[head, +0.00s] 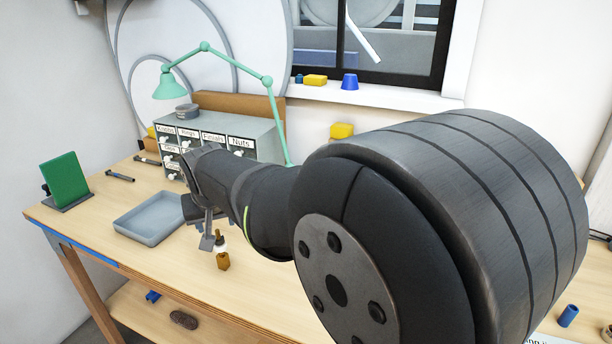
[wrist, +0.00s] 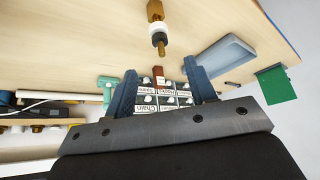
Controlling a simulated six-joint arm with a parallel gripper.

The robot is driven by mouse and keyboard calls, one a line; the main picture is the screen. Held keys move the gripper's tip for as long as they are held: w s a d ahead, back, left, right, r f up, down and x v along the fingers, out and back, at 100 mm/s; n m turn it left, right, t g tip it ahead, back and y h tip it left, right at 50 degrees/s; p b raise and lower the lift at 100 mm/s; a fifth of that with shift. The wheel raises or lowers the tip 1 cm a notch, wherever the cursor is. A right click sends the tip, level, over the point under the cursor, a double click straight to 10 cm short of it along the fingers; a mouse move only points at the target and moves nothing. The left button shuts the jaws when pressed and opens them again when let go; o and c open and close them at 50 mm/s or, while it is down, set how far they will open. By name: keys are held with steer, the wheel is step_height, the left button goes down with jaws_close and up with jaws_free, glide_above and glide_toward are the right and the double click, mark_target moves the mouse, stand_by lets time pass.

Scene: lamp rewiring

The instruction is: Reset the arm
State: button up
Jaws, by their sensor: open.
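My gripper (wrist: 160,68) is open. In the wrist view its two blue-grey fingers stand apart with nothing held between them. In the head view my arm reaches across the bench and the gripper (head: 208,232) points down, partly hidden by my own arm links. Just beside it, a brass-coloured fitting (head: 223,260) stands on the bench, with a smaller brass part (head: 219,237) behind it. In the wrist view a brass part with a white ring and dark end (wrist: 157,27) shows beyond the fingertips, apart from them.
A grey-blue tray (head: 150,218) lies left of the gripper. A labelled drawer cabinet (head: 240,132) and a green desk lamp (head: 204,47) stand behind. A green panel (head: 64,181) stands at the left edge. The front left of the bench is clear.

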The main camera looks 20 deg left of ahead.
mark_target(217, 232)
steer(key=x, duration=1.2)
steer(key=shift+f, duration=0.15)
steer(key=shift+r, duration=1.4)
steer(key=shift+f, duration=0.1)
